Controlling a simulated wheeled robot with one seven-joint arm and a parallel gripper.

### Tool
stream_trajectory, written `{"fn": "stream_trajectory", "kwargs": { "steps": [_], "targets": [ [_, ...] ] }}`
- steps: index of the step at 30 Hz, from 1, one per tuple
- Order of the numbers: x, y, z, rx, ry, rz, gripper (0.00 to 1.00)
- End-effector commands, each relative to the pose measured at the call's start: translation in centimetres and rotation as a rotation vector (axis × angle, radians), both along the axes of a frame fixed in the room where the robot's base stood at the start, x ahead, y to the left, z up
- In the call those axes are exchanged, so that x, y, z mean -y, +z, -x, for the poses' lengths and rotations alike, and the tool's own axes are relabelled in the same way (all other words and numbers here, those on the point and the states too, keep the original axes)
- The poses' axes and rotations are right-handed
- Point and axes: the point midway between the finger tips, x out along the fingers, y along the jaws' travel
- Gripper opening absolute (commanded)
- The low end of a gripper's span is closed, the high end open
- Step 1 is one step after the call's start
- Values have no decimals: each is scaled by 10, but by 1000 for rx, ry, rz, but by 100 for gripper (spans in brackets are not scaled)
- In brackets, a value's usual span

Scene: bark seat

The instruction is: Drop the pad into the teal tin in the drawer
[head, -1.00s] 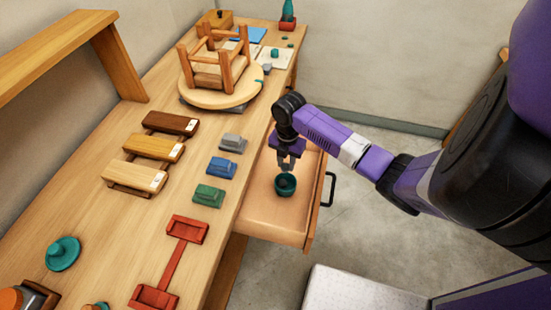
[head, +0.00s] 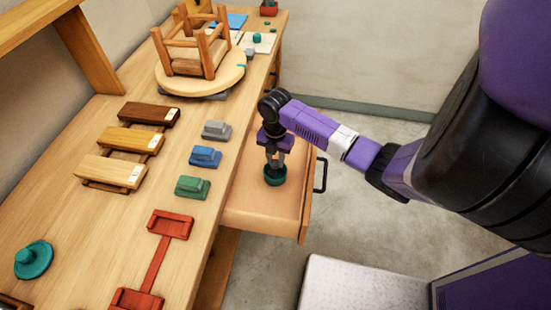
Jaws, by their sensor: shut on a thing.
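The teal tin (head: 275,178) is a small round open cup standing in the pulled-out drawer (head: 252,207). My gripper (head: 274,167) points down right over the tin, with its fingertips at or just inside the mouth. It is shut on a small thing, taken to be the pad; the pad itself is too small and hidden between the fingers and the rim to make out. Whether the fingers touch the tin cannot be told.
Grey (head: 216,130), blue (head: 205,156) and green (head: 192,187) blocks line the bench edge left of the drawer. Wooden samples, a red frame piece (head: 158,258) and an upturned stool (head: 195,50) on a turntable are on the bench. The rest of the drawer floor looks clear.

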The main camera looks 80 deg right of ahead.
Motion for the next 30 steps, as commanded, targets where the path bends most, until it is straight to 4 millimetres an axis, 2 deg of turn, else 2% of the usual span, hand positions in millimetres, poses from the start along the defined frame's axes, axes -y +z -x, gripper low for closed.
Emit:
{"fn": "stream_trajectory", "kwargs": {
  "steps": [2,3,6,17,20,30],
  "targets": [
    [0,1,0,0,0,0,0],
    [0,1,0,0,0,0,34],
    [0,1,0,0,0,0,54],
    [0,3,0,1,0,0,54],
    [1,14,-1,3,0,1,54],
    [0,66,-1,2,0,1,54]
  ]
}}
